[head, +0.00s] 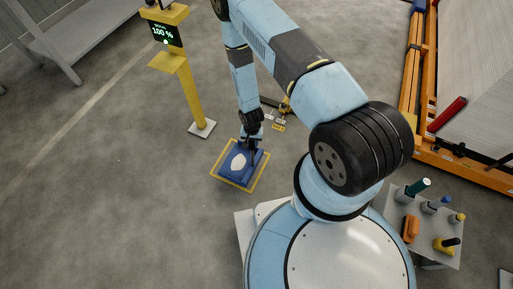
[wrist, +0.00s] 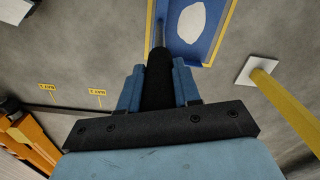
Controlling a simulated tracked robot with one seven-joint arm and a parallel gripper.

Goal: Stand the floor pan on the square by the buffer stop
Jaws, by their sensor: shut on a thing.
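The floor pan (head: 240,164) is a shallow blue tray with a white patch inside. It is within the yellow-outlined square (head: 226,182) on the floor, and looks level. I cannot tell whether it touches the floor. In the wrist view the pan (wrist: 213,48) shows at the top, cut off by the frame. My gripper (head: 253,150) is shut on the pan's edge, on the right side in the head view. In the wrist view my gripper (wrist: 158,42) points at the pan's near edge, and its fingertips are partly hidden. I cannot clearly identify the buffer stop.
A yellow post (head: 190,90) with a display reading 100 % stands left of my arm. A small yellow-orange object (head: 285,105) and yellow floor labels (head: 278,127) lie beyond the pan.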

